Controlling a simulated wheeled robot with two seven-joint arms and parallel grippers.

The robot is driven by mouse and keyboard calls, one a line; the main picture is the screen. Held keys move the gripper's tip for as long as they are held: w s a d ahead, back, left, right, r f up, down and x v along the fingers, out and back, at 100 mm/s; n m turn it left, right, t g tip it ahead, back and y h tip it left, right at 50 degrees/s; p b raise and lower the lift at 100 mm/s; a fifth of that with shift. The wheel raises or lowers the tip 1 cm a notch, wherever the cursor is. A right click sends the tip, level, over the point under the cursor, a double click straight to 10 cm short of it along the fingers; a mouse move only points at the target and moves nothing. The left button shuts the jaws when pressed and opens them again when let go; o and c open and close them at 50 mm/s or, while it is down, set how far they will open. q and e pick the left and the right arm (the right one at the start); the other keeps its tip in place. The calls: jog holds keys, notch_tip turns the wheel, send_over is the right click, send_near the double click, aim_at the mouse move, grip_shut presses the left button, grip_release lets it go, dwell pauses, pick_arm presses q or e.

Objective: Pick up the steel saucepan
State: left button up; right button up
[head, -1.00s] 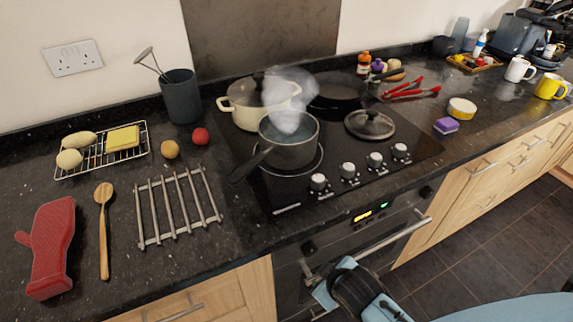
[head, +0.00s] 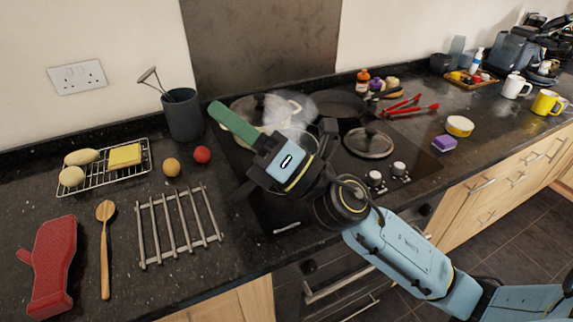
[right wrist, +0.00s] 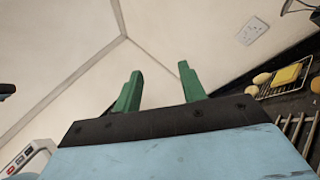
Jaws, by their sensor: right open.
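The steel saucepan (head: 241,190) sits on the front left of the black hob. Steam rises above the pan. My right gripper (head: 226,117) is over the pan, with a green finger pointing to the upper left. In the right wrist view the two green fingers (right wrist: 158,72) stand apart with nothing between them. The pan is not in that view. My left gripper is not in view.
A cream pot (head: 243,104) stands behind the saucepan, partly hidden. A glass lid (head: 369,143) lies on the hob at right. A metal trivet (head: 178,228), a wooden spoon (head: 105,245) and a red oven mitt (head: 52,265) lie on the left counter.

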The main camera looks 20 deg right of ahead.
jog(key=s+a+f+n+g+y, duration=0.25)
jog(key=a+n+g, duration=0.35)
jog(key=n+g, duration=0.65)
notch_tip(320, 180, down, 5)
jog(key=w+d+n+h, duration=0.1)
jog(key=n+h, duration=0.4)
jog(key=n, duration=0.4)
jog(key=w+d+f+n+h, duration=0.25)
jog(key=w+d+h, duration=0.2)
jog(key=d, duration=0.25)
jog(key=w+d+f+n+h, duration=0.1)
jog(key=w+d+f+h, duration=0.2)
jog(key=d+h, duration=0.4)
jog(key=shift+t+y, duration=0.3)
jog(key=shift+t, duration=0.05)
jog(key=x, duration=0.6)
jog(key=p+x, duration=0.1)
jog(key=x, duration=0.5)
jog(key=shift+d+f, duration=0.15)
jog(key=shift+f, duration=0.35)
jog(key=shift+c, duration=0.2)
grip_shut()
